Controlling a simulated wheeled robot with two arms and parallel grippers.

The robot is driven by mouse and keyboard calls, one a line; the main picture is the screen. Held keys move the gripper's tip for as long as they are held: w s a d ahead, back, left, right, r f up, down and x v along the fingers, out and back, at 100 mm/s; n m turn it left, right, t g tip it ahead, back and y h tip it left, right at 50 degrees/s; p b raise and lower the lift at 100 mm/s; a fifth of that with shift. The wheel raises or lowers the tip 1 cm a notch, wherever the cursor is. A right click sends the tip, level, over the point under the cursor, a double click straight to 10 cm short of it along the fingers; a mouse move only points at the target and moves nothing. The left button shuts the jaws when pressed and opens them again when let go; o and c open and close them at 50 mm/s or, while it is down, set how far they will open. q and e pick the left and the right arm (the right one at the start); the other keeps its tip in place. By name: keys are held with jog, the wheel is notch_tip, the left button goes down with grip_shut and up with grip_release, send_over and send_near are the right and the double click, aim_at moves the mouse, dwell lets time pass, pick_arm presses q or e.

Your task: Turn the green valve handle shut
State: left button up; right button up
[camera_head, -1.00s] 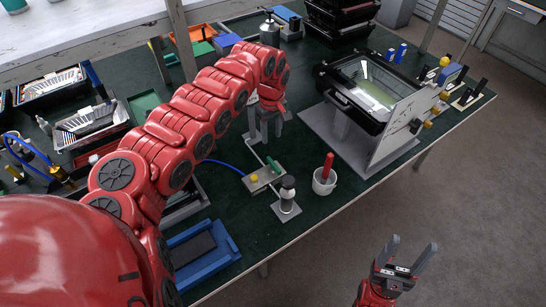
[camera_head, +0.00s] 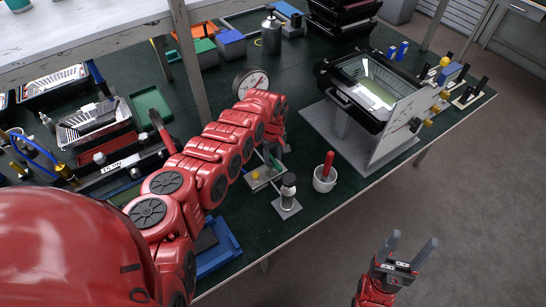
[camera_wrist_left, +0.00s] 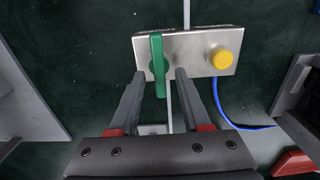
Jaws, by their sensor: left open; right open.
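The green valve handle (camera_wrist_left: 158,66) is a long bar on a metal plate (camera_wrist_left: 193,55) beside a yellow knob (camera_wrist_left: 221,57). In the left wrist view it points down the picture, towards my gripper. My left gripper (camera_wrist_left: 160,76) is open, with one finger on each side of the handle and visible gaps. I cannot tell how deep the fingers reach. In the head view the plate (camera_head: 258,182) and part of the green handle (camera_head: 275,163) show below my left gripper (camera_head: 272,150), partly covered by it. My right gripper (camera_head: 407,252) is open and empty, off the table's front edge.
A small dark-capped post (camera_head: 287,194) and a white cup with a red handle (camera_head: 325,176) stand close to the plate. A round gauge (camera_head: 252,82) stands behind my left arm. A blue hose (camera_wrist_left: 240,122) curves beside the plate.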

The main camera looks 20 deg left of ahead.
pick_arm(q)
jog(key=shift+c, duration=0.3)
grip_shut()
